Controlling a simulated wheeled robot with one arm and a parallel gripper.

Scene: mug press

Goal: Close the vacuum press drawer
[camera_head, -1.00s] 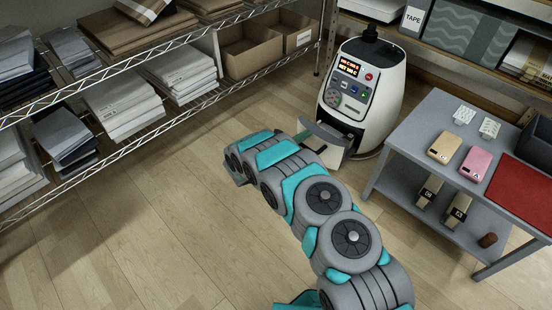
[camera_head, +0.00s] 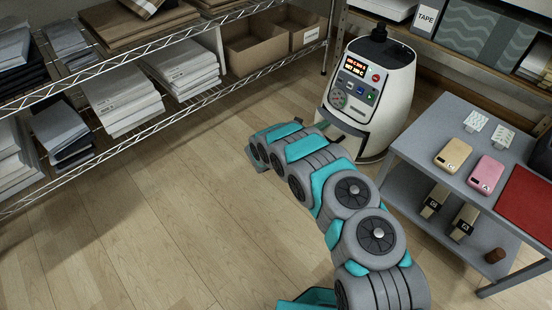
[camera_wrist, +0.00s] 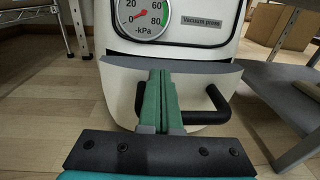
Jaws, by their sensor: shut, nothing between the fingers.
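The vacuum press (camera_head: 376,85) is a white rounded machine with a control panel, standing on the floor at the upper middle of the head view. Its drawer shows in the wrist view (camera_wrist: 120,95) as a white front with a grey top edge and a black bar handle (camera_wrist: 218,105). Contact is unclear.
A wire shelf (camera_head: 195,95) with paper stacks and boxes runs along the left. The wooden floor (camera_head: 150,210) between is clear.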

